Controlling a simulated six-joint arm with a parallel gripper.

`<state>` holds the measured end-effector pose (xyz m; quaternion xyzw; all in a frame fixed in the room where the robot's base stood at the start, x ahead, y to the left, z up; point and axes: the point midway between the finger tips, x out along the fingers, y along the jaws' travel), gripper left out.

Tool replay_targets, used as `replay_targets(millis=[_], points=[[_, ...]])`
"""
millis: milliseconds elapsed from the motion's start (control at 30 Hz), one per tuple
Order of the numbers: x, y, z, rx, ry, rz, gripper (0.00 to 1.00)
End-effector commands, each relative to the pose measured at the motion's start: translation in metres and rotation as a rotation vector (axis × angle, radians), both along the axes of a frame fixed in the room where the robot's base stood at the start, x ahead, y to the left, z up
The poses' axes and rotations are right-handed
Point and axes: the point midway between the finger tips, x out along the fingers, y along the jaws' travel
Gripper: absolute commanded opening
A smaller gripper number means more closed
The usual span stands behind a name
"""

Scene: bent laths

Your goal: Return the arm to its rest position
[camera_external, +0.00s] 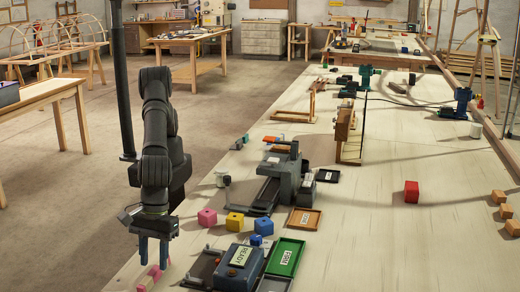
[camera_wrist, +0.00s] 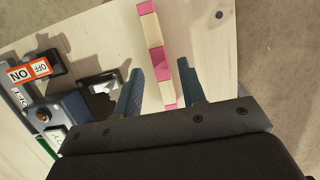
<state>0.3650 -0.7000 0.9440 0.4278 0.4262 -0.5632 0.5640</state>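My gripper (camera_external: 154,265) points down at the near left edge of the long workbench in the external view. Its two blue-grey fingers are apart. In the wrist view my gripper (camera_wrist: 160,68) is open, with a pink and pale-wood striped lath (camera_wrist: 150,33) showing in the gap between the fingers. The lath lies on or close above the pale benchtop; the exact height is unclear. Part of the lath (camera_external: 149,281) also shows just below the fingers in the external view. Neither finger clearly touches it.
A blue box marked READY (camera_external: 239,258) and a green tray (camera_external: 285,258) stand right of my gripper. Open floor lies left of the bench.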

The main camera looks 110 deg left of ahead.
Motion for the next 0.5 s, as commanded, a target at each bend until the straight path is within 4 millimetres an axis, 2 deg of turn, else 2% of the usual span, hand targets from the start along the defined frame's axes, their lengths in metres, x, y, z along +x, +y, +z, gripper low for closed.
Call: replay_targets(millis=[433,467,500], points=[[0.000,0.025,0.088,0.000,0.001,0.002,0.37],[0.000,0.026,0.094,0.002,0.001,0.002,0.37],[0.000,0.025,0.084,0.008,0.004,0.001,0.37]])
